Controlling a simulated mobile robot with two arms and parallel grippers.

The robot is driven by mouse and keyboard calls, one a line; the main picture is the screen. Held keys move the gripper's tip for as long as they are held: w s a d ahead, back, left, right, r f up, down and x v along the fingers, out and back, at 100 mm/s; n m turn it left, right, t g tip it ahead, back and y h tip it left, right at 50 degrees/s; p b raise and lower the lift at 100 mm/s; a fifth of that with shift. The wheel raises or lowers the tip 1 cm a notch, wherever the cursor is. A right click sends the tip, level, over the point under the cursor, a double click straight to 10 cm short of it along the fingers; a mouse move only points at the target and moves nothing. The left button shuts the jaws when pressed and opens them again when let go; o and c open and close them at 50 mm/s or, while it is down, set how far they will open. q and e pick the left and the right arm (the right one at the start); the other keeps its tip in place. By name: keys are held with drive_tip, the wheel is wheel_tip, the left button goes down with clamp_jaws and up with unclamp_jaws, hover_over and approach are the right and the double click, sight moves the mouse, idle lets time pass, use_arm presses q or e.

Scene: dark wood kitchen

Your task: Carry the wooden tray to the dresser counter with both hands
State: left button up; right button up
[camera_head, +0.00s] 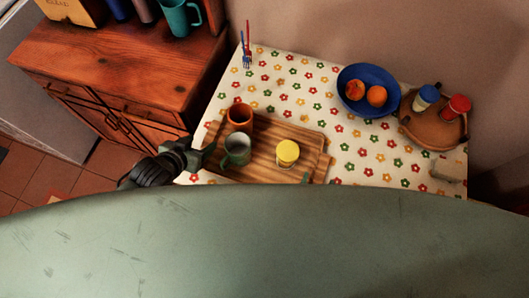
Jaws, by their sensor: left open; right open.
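The wooden tray (262,130) lies on the table with an orange-brown mug (240,116), a grey-green mug (236,149) and a yellow-lidded jar (287,153) on it. The dresser counter (125,58) is reddish wood, at the upper left. My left gripper (203,152) is open at the tray's left end, close to the grey-green mug; I cannot tell whether it touches the tray. Of my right gripper (306,178) only a small green tip seems to show at the tray's near right corner; the rest is hidden.
The table has a flowered cloth (350,150). A blue bowl (357,101) with orange fruits and a round brown board (425,131) with blue-topped and red-topped shakers stand right of the tray. Mugs (180,17) stand at the dresser's back. A pale green surface blocks the lower view.

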sight(211, 135)
use_arm(q)
drive_tip(key=x, duration=0.7)
drive_tip(key=shift+w, duration=0.15)
use_arm(e)
drive_tip(key=x, duration=0.7)
drive_tip(key=shift+w, duration=0.15)
use_arm(q)
clamp_jaws()
use_arm(e)
clamp_jaws()
